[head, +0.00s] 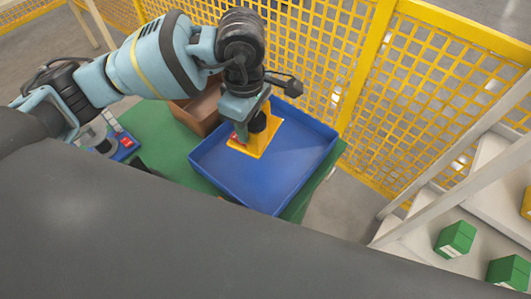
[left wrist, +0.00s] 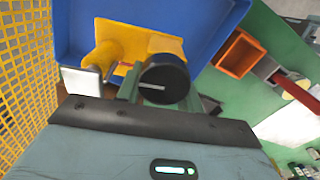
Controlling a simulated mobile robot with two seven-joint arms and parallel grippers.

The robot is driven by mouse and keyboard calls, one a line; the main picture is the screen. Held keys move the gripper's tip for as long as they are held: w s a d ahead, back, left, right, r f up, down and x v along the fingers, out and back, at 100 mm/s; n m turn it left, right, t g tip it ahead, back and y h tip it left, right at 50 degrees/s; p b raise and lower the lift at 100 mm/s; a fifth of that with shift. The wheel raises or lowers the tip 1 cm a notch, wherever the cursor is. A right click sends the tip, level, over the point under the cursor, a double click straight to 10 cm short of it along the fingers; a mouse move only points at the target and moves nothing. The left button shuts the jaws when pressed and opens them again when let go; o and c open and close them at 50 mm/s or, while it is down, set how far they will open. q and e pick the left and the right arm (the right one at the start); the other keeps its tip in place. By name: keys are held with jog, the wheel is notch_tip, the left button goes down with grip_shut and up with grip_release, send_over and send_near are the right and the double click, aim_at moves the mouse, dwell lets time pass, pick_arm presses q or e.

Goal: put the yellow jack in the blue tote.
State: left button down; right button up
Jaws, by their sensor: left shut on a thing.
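The yellow jack (head: 258,143) has a flat yellow base and a black round part on top. It is inside the outline of the blue tote (head: 300,178), near its back left side. My left gripper (head: 243,127) is shut on the jack from above. The left wrist view shows the jack's yellow base (left wrist: 128,43) and black round end (left wrist: 163,80) against the blue tote (left wrist: 205,18). I cannot tell whether the base touches the tote floor. My right gripper is not in view.
The tote stands on a green table (head: 165,150). A brown box (head: 198,112) is close behind it on the left. A yellow mesh fence (head: 335,60) rises behind the table. Green boxes (head: 456,239) stand on white steps or shelves at right. The tote's front right floor is clear.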

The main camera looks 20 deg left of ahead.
aim_at(268, 117)
pick_arm(q)
jog(key=n, duration=0.1)
jog(key=d+n, duration=0.1)
jog(key=w+n, duration=0.1)
jog(key=shift+d+r+n, duration=0.2)
jog(key=shift+d+n, duration=0.05)
jog(key=shift+n, duration=0.05)
jog(key=n, duration=0.1)
jog(key=d+n, duration=0.1)
jog(key=n, duration=0.1)
jog(key=w+n, duration=0.1)
jog(key=n, duration=0.1)
jog(key=shift+w+d+r, duration=0.1)
jog(key=shift+d+r, duration=0.05)
jog(key=shift+d, duration=0.25)
jog(key=n, duration=0.2)
jog(key=w+d+n, duration=0.1)
jog(key=n, duration=0.1)
jog(key=d+n, duration=0.1)
jog(key=n, duration=0.2)
jog(key=shift+w+d+r, duration=0.15)
jog(key=shift+d+r, duration=0.1)
jog(key=shift+r, duration=0.05)
jog(key=shift+f+b, duration=0.3)
jog(key=shift+f, duration=4.7)
jog(key=shift+f, duration=0.15)
jog(key=c, duration=0.9)
grip_release()
